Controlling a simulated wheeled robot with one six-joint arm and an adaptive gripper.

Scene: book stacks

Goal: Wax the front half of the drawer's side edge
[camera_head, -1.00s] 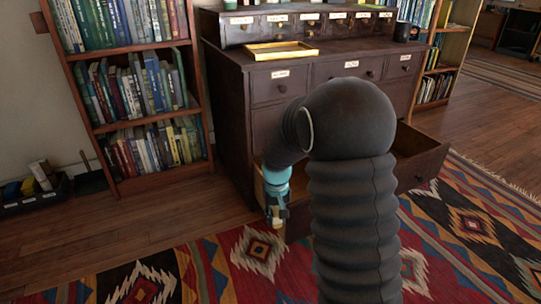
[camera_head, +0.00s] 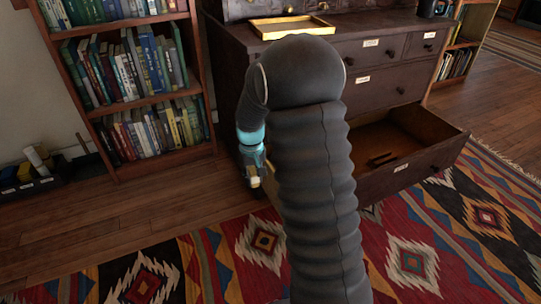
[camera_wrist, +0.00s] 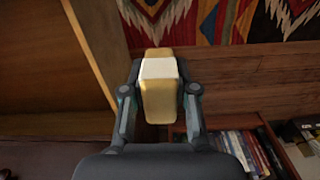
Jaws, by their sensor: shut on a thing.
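My gripper (camera_head: 258,178) is shut on a pale yellow wax block (camera_wrist: 158,70), which shows between its two fingers in the wrist view. In the head view the block (camera_head: 254,181) is small at the gripper's tip. The open drawer (camera_head: 420,158) juts from the dark wooden dresser (camera_head: 385,92); my arm hides its left part. In the wrist view a wooden panel, likely the drawer's inside (camera_wrist: 60,60), lies left of the block. The gripper is at the drawer's left side in the head view. I cannot tell whether the block touches the side edge.
A bookcase (camera_head: 150,100) stands left of the dresser. A dark bin (camera_head: 35,180) sits on the floor at far left. A patterned rug (camera_head: 420,250) covers the floor in front. A gold tray (camera_head: 292,27) lies on the dresser. Wooden floor (camera_head: 110,215) is clear at left.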

